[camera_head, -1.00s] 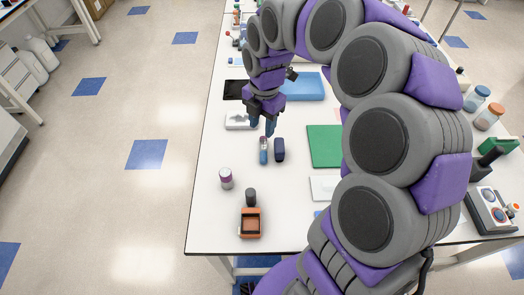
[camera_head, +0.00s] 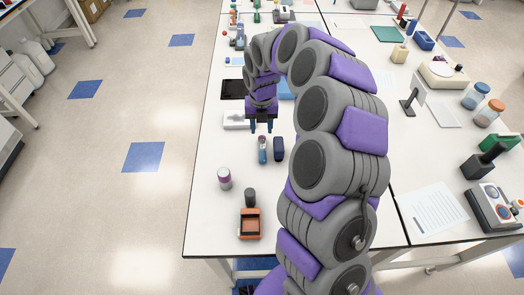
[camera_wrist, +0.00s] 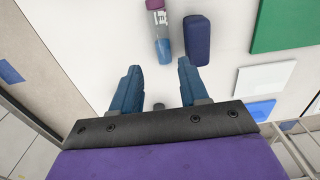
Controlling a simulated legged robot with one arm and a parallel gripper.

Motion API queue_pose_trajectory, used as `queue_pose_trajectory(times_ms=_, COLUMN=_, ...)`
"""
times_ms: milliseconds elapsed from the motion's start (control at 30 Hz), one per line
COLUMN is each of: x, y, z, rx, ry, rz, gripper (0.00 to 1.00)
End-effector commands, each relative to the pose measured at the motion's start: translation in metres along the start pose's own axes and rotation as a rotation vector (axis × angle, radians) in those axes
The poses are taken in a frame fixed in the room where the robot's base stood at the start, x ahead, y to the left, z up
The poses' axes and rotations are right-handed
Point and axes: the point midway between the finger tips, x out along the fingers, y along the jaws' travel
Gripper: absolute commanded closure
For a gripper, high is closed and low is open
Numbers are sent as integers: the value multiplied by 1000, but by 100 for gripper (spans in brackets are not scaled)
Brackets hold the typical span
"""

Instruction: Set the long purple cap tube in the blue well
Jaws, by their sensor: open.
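A tube with a purple cap, a clear labelled middle and a blue lower part (camera_wrist: 158,22) is at the top of the wrist view. It appears to lie on the white table. I cannot tell which thing is the blue well.
A short white pot with a purple top (camera_head: 224,178), a black-topped cylinder (camera_head: 250,196) and an orange open box (camera_head: 249,223) stand nearer. A white device (camera_head: 235,120) and black pad (camera_head: 232,89) lie behind. A green mat (camera_wrist: 286,25) is to the right. Table is clear at left.

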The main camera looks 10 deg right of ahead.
Motion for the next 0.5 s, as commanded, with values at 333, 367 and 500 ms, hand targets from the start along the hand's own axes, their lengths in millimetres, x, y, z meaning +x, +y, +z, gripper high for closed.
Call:
queue_pose_trajectory(times_ms=333, x=63, y=0, z=0, rx=0, ry=0, rz=0, gripper=56)
queue_pose_trajectory(times_ms=367, x=65, y=0, z=0, rx=0, ry=0, rz=1, gripper=56)
queue_pose_trajectory(times_ms=500, x=71, y=0, z=1, rx=1, ry=-1, rz=1, gripper=56)
